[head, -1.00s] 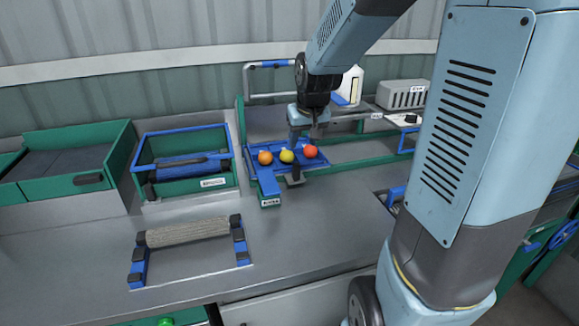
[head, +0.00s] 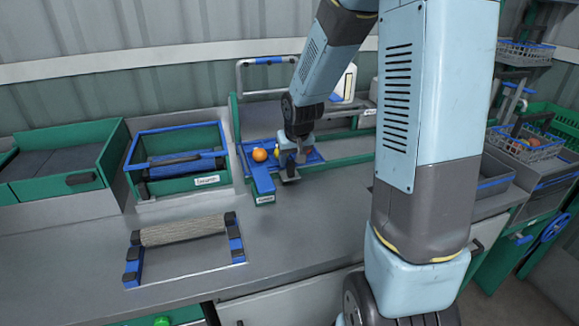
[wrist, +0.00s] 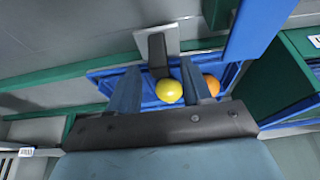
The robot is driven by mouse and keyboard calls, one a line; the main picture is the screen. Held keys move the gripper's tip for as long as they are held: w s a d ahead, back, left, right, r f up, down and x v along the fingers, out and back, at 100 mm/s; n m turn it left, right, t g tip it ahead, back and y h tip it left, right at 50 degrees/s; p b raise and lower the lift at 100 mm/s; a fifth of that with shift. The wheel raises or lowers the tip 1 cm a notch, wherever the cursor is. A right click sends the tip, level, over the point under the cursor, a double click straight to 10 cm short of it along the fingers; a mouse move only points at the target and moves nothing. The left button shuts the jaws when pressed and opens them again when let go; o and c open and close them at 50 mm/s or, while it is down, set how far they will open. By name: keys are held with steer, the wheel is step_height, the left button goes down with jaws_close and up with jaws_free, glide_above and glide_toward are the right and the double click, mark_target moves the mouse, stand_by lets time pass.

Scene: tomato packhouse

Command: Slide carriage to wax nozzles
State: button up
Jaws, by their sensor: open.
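The carriage is a blue tray (head: 314,158) on green rails at the back of the bench. An orange tomato (head: 259,155) is on it at its left, and a yellow tomato (wrist: 168,91) shows in the wrist view. A dark upright handle (wrist: 157,54) on a metal plate stands at the tray's edge. I cannot make out the wax nozzles; my arm hides part of the rail's right end.
A green box with a blue frame (head: 178,131) and a green drawer unit (head: 62,160) stand left. A roller stand (head: 186,233) lies on the front bench. A white bottle (head: 347,84) is behind my arm. Wire baskets (head: 526,143) stand right. The middle bench is clear.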

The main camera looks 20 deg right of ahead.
steer(key=shift+x, duration=2.1)
jaws_close()
